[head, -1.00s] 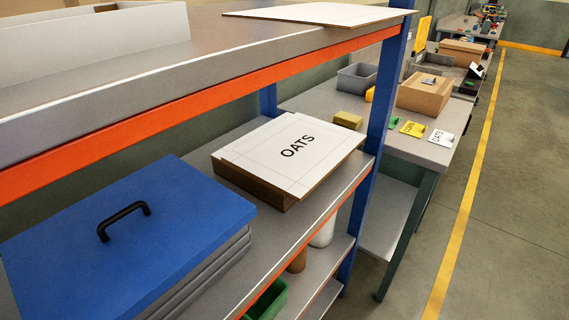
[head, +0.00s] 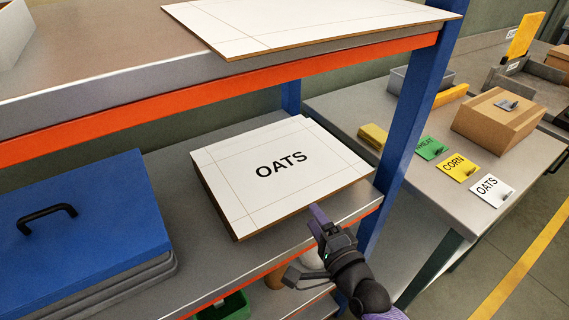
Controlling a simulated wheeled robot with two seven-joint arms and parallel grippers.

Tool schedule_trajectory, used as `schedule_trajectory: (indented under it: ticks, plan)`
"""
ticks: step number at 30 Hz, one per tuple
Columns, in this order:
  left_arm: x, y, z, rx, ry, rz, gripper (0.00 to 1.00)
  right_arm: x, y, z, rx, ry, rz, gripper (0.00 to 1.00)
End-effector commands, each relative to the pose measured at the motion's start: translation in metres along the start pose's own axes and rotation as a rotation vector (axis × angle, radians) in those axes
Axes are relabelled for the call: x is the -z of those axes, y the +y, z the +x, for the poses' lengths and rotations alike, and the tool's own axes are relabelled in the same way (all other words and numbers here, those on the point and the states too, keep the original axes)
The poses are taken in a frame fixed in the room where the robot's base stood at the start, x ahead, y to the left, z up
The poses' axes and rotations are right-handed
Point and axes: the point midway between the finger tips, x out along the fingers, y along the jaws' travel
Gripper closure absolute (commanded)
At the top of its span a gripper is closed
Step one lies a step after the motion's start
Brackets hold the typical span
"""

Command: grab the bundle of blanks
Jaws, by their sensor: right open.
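The bundle of blanks (head: 281,171) is a flat stack of white-topped brown board marked OATS. It lies on the middle shelf (head: 176,160), beside the blue post. My right gripper (head: 308,246) is open and empty at the front edge of this shelf, close to the stack's near right side. One finger is up near the stack's edge and the other is lower, below the shelf edge. I cannot tell whether the upper finger touches the stack. My left gripper is out of view.
A blue lid (head: 78,222) with a black handle sits left of the stack. More white board (head: 310,22) overhangs the upper shelf. A blue post (head: 408,125) stands at right. Behind it, a table (head: 410,170) holds a carton (head: 498,118) and WHEAT, CORN and OATS cards.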

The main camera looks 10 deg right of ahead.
Motion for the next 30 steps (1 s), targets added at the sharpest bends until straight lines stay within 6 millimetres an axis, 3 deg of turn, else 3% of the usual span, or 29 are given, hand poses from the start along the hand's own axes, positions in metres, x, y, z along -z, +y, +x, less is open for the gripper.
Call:
schedule_trajectory:
  ticks: [9,16,24,25,30]
  plan:
    - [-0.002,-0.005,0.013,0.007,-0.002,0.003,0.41,-0.002,0.002,0.055,0.000,0.000,0.000,0.41]
    - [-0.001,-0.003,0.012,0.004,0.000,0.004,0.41,-0.002,0.001,0.058,-0.002,0.000,-0.001,0.41]
    - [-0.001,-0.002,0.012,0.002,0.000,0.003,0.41,-0.002,0.001,0.058,-0.002,0.000,-0.002,0.96]
    - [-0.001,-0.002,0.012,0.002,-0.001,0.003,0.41,-0.002,0.001,0.058,-0.002,0.000,-0.002,1.00]
    - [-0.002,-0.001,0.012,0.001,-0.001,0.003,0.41,-0.002,0.001,0.058,-0.002,0.000,-0.002,1.00]
